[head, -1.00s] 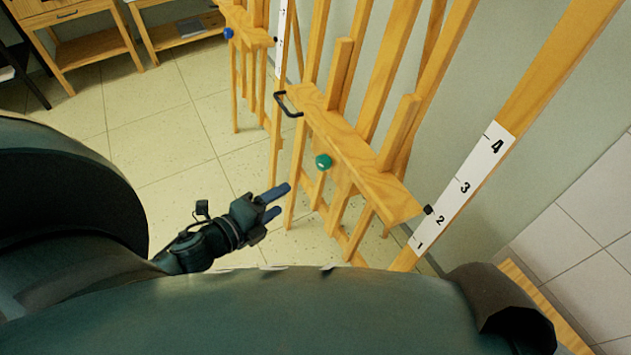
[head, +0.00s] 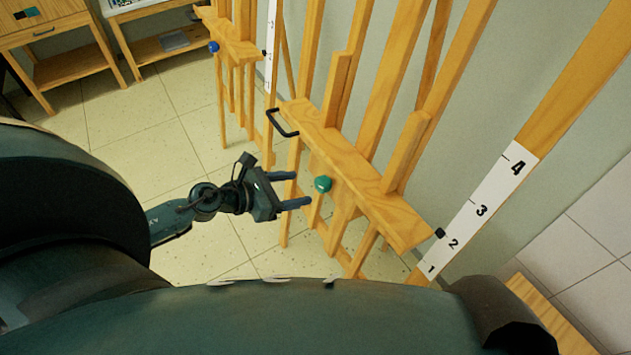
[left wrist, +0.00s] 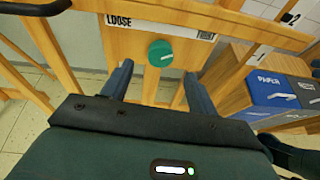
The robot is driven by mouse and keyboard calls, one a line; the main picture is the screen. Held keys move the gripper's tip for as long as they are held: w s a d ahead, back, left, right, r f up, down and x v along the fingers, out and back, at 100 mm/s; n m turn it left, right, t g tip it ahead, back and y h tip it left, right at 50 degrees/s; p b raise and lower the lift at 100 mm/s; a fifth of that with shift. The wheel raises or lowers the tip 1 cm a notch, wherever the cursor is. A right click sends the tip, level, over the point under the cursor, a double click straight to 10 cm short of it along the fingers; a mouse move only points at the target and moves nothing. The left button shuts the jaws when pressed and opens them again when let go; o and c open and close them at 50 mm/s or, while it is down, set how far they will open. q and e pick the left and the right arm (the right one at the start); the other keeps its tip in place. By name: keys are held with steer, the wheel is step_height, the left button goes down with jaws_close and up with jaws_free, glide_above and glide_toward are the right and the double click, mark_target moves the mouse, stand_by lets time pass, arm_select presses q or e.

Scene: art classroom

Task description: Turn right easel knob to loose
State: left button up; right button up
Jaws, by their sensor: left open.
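The right easel (head: 360,165) is light wood with a green round knob (head: 323,184) below its ledge. In the left wrist view the knob (left wrist: 160,53) sits under a label strip (left wrist: 160,27) reading LOOSE at the left and TIGHT at the right. A white mark on the knob points toward the right. My left gripper (head: 291,190) is open, just left of the knob in the head view. In the left wrist view its two fingers (left wrist: 158,85) lie either side of and short of the knob, with nothing between them. My right gripper is not in view.
A black handle (head: 282,123) sticks out from the ledge's left end. Another easel with a blue knob (head: 213,47) stands farther back. Numbered scales run up the posts. A bin marked PAPER (left wrist: 272,92) stands right of the easel. Floor tiles to the left are clear.

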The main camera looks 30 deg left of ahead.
mark_target(319, 185)
arm_select(q)
steer(key=x, duration=0.5)
steer(key=shift+w+d, duration=0.15)
steer(key=shift+w, duration=0.1)
steer(key=shift+w+d+f, duration=0.2)
steer(key=shift+w+f, duration=0.05)
steer(key=shift+w, duration=0.1)
steer(key=c, duration=1)
